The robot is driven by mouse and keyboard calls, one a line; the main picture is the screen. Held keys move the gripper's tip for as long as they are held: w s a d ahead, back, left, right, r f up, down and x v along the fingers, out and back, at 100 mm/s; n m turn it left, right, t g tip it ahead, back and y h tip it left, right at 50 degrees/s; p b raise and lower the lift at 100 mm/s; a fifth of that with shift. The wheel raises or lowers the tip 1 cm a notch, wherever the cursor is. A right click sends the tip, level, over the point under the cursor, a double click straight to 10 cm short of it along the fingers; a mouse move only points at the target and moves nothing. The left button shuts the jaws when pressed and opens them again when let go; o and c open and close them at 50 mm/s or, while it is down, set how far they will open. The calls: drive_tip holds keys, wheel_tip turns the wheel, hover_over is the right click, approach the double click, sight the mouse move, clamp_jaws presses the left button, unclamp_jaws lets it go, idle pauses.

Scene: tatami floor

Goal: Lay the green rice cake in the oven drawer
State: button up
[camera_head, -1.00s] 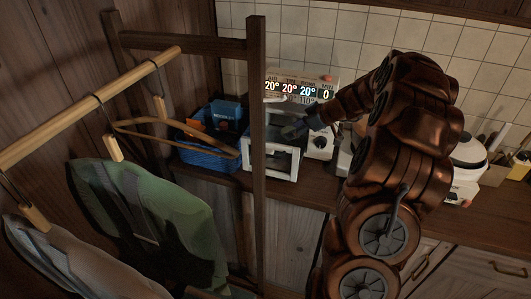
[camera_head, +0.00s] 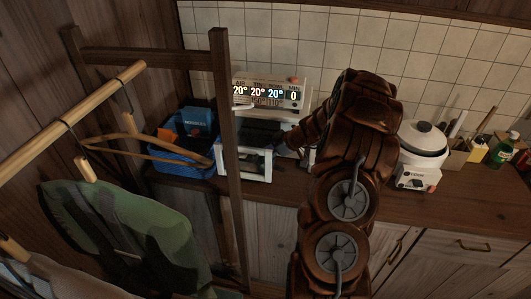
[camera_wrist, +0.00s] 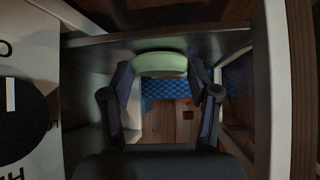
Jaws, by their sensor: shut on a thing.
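The green rice cake (camera_wrist: 160,64) is a pale green rounded piece between my fingertips in the wrist view. My gripper (camera_wrist: 160,75) is shut on it. In the head view, my gripper (camera_head: 272,137) is dark and small at the open oven drawer, and the cake cannot be made out. The oven (camera_head: 270,93) is a white box with a lit display. Its drawer (camera_head: 258,166) stands pulled out below, with a pale frame and a dark inside. Whether the cake touches the drawer cannot be told.
A wooden rack post (camera_head: 226,150) stands just left of the drawer. A blue basket (camera_head: 183,157) sits left of the post; it also shows in the wrist view (camera_wrist: 165,88). A white rice cooker (camera_head: 420,150) stands right of my arm. Clothes (camera_head: 130,235) hang at the left.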

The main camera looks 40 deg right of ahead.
drive_tip(key=shift+f+b, duration=0.15)
drive_tip(key=shift+b, duration=0.2)
drive_tip(key=o, duration=1.2)
drive_tip(key=shift+c, duration=0.2)
drive_tip(key=shift+r+p, duration=0.3)
drive_tip(key=shift+p, duration=0.2)
drive_tip(key=b+v, duration=0.4)
drive_tip(key=v, duration=0.8)
drive_tip(key=shift+f, duration=0.15)
drive_tip(key=shift+s+a, duration=0.1)
